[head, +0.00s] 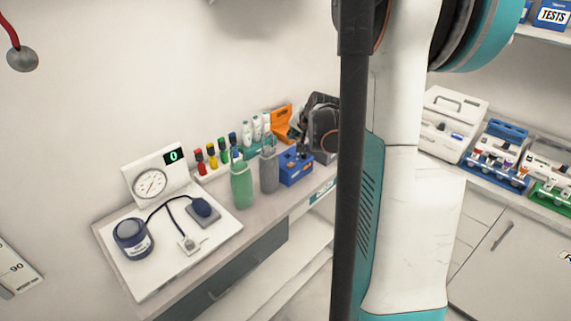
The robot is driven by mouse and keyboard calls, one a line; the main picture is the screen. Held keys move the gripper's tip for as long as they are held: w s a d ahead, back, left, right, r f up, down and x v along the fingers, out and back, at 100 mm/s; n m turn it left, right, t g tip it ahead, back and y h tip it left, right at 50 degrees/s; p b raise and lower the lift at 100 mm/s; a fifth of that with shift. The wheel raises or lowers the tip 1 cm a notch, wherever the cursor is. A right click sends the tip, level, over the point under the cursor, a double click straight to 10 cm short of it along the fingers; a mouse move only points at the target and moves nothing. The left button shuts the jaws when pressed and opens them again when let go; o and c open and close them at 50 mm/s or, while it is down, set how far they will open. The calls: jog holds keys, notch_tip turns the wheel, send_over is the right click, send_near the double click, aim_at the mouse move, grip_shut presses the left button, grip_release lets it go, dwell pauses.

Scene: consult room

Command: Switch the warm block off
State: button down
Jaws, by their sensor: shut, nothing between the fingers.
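My gripper (303,149) is dark and shows just left of my arm, with its fingertips low over a small blue box (296,168) on the counter. The fingers look shut and empty. I cannot tell whether they touch the box. The blue box has a pale mark on its front and may be the warm block, but no name on it is readable. Its top is partly covered by the gripper, and any switch on it is too small to make out.
Left of the box stand a grey bottle (269,172) and a green bottle (241,185), close by. Behind are coloured-cap bottles and an orange holder (281,125). A blood pressure set lies on a white board (150,270). Tube racks (495,158) stand right of my arm.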

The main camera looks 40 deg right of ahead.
aim_at(293, 164)
notch_tip(293, 164, down, 9)
jog(key=b, duration=0.6)
jog(key=shift+r, duration=0.1)
jog(key=shift+b, duration=0.3)
dwell(1.2)
jog(key=shift+f, duration=0.4)
jog(key=shift+f+b, duration=0.4)
jog(key=shift+b, duration=0.2)
dwell(0.3)
jog(key=shift+r, duration=0.15)
jog(key=shift+r+p, duration=0.55)
jog(key=shift+r, duration=0.15)
